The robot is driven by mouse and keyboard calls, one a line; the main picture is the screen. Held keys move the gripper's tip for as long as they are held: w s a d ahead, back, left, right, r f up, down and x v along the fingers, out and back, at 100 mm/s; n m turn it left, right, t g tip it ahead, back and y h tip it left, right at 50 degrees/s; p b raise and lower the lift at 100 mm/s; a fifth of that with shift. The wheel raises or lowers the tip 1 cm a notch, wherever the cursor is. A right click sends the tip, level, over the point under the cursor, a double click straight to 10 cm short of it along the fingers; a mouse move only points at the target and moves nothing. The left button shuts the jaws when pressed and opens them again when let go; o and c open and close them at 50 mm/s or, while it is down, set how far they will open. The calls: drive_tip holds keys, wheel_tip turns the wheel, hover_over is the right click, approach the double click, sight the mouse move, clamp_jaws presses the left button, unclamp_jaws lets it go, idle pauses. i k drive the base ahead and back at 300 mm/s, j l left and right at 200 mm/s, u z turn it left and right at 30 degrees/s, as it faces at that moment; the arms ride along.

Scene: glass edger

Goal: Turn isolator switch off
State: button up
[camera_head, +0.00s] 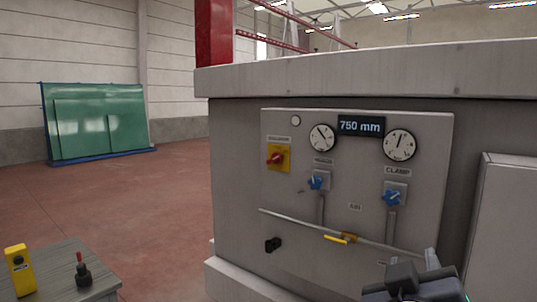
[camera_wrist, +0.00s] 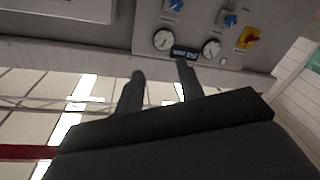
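The isolator switch (camera_head: 276,158) is a red rotary knob on a yellow plate, at the upper left of the grey control panel (camera_head: 245,200). It also shows in the wrist view (camera_wrist: 249,38), at the right of an upside-down view of the panel. My gripper (camera_head: 420,268) is at the bottom right in the head view, low in front of the machine and well away from the switch. In the wrist view its two dark fingers (camera_wrist: 158,80) stand apart with nothing between them.
Two gauges (camera_head: 400,145), a 750 mm display (camera_head: 361,126), and two blue valve knobs (camera_head: 392,198) sit right of the switch. A side table (camera_head: 60,265) holds a yellow box (camera_head: 18,268). Open floor lies left.

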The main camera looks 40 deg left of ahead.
sight(276, 159)
drive_tip(key=i+j, duration=0.15)
drive_tip(key=j, duration=0.4)
drive_tip(key=i+j+z, duration=0.1)
drive_tip(key=j, duration=0.5)
drive_tip(key=i+j, duration=0.15)
drive_tip(key=j, duration=0.4)
drive_tip(key=i+j+z, duration=0.1)
drive_tip(key=j, duration=0.5)
drive_tip(key=i+j, duration=0.15)
drive_tip(key=j, duration=0.45)
drive_tip(key=i+j+z, duration=0.1)
drive_tip(key=j, duration=0.45)
